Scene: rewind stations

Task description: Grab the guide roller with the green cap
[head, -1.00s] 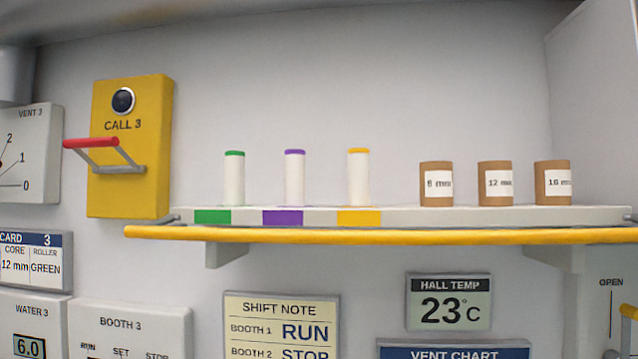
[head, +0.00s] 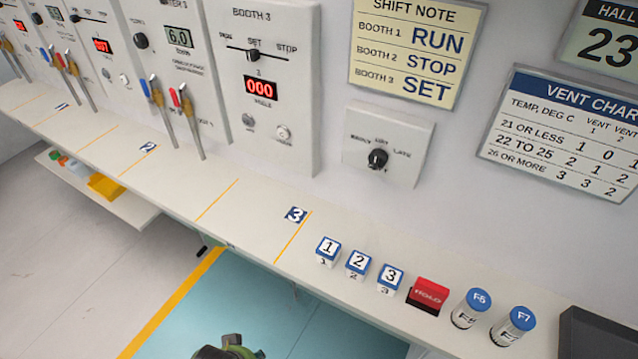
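The guide roller with the green cap is not in view now. The upper shelf that holds the capped rollers is out of the picture. Neither gripper can be made out. A dark and green rounded part shows at the bottom edge, cut off by the frame; I cannot tell whether it belongs to one of my arms.
A long white counter (head: 225,228) runs along the wall. On it are numbered blocks (head: 358,264), a red HOLD block (head: 428,296), two blue-capped jars (head: 471,308) and a dark tray (head: 600,335).

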